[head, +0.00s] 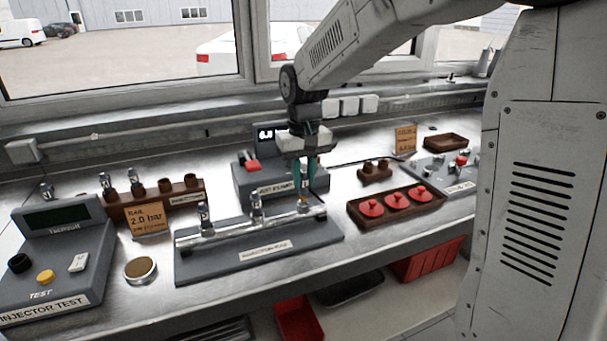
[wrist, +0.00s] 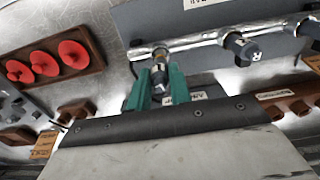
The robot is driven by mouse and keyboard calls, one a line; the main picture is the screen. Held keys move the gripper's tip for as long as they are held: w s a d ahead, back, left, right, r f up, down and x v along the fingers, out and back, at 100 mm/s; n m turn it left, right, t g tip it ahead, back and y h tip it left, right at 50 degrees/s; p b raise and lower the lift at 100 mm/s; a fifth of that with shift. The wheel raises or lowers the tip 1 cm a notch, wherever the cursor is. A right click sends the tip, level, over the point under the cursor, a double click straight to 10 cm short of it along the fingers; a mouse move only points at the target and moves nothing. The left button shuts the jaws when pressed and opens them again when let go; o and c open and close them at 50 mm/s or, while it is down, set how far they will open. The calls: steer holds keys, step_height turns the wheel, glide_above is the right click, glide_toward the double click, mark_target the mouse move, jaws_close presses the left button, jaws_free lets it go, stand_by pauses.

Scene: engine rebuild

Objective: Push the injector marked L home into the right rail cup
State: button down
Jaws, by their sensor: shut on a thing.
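The injector rail (head: 228,229) is a metal bar on a grey base; in the wrist view the rail (wrist: 200,41) crosses the top. My gripper (head: 304,182) points down over the rail's right end, its teal fingers closed around an injector (head: 303,204). In the wrist view my gripper (wrist: 160,82) holds this injector (wrist: 160,68) between both fingers, and its end meets the rail's end cup. I cannot read its mark or tell how deep it sits. A left injector (head: 204,217) and a middle injector (head: 256,205) stand upright in the other cups.
A grey display box (head: 255,180) is close behind my gripper. A brown tray (head: 358,214) with red caps lies right of the rail.

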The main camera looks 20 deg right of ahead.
steer(key=shift+f, duration=1)
stand_by(1.4)
steer(key=c, duration=1.2)
jaws_free()
steer(key=shift+r, duration=0.1)
steer(key=shift+r, duration=3.65)
